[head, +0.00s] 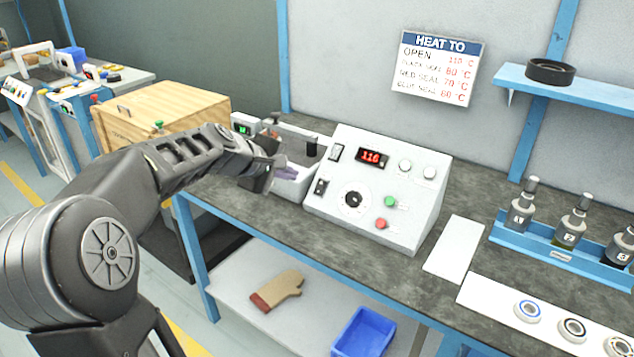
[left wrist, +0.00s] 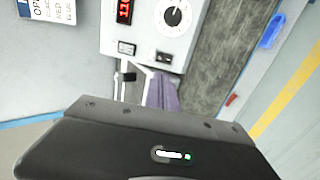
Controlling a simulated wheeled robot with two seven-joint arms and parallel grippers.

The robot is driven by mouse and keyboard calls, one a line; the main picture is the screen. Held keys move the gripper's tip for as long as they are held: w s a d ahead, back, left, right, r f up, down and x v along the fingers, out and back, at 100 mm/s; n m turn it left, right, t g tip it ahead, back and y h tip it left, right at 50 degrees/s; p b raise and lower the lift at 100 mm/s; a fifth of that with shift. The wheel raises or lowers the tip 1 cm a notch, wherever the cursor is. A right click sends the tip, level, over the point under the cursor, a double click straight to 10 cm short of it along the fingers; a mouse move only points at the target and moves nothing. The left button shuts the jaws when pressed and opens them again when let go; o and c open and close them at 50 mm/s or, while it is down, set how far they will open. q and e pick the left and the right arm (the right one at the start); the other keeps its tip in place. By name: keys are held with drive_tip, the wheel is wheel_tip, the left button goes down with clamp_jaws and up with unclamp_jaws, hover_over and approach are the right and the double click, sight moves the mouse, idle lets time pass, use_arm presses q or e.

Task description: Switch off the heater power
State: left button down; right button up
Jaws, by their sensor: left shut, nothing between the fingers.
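The white heater control panel (head: 420,215) stands on the bench with a sloped face. Its red display (head: 371,158) reads 116. An upper rocker switch (head: 336,152) and a lower rocker switch (head: 321,187) sit at its left edge; their labels and positions are too small to read. In the left wrist view the lower rocker (left wrist: 163,58) lies just beyond my fingers, and the upper rocker (left wrist: 126,48) is to its left. My left gripper (head: 289,174) is shut and empty, just left of the panel, apparently not touching it. My right gripper is out of view.
The panel also carries a black knob (head: 353,199), a green button (head: 390,201) and a red button (head: 380,223). A grey-white tank (head: 290,187) stands behind my gripper. A wooden box (head: 175,105) is further left. A blue bottle rack (head: 560,256) is at right.

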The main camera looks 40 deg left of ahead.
sight(323, 182)
use_arm(q)
drive_tip(key=x, duration=1.3)
drive_tip(key=shift+w+f, duration=0.2)
drive_tip(key=shift+w, duration=0.05)
drive_tip(key=shift+w+f, duration=0.1)
drive_tip(key=shift+w+p, duration=0.2)
drive_tip(key=shift+p, duration=0.1)
drive_tip(key=shift+w+r+p, duration=0.1)
drive_tip(key=shift+r+p, duration=0.45)
drive_tip(key=shift+r, duration=0.2)
